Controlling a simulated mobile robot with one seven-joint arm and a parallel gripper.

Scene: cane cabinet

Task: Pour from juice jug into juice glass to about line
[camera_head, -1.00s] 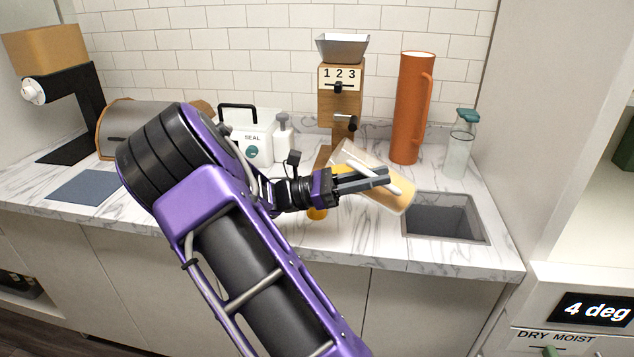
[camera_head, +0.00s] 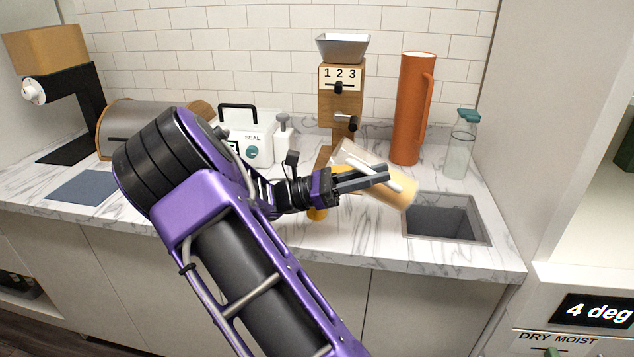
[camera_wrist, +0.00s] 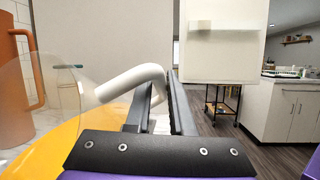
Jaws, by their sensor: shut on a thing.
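My gripper (camera_head: 386,174) is shut on the white handle (camera_wrist: 128,82) of the juice jug (camera_head: 392,190). The clear jug is held tilted above the counter, mouth toward the left, base toward the lower right beside the sink. Pale orange juice shows in its lower part. In the wrist view the jug's clear wall and bright orange juice (camera_wrist: 50,148) fill the lower left. Orange juice in what looks like the juice glass (camera_head: 318,214) shows below my gripper. Most of that glass is hidden by my gripper, so its line and level cannot be told.
The sink (camera_head: 445,217) lies right of the jug. A wooden grinder (camera_head: 340,95), a tall orange pitcher (camera_head: 410,110) and a glass bottle (camera_head: 459,150) stand behind. A white box (camera_head: 247,135) and soap dispenser (camera_head: 284,140) stand left. The counter's front strip is clear.

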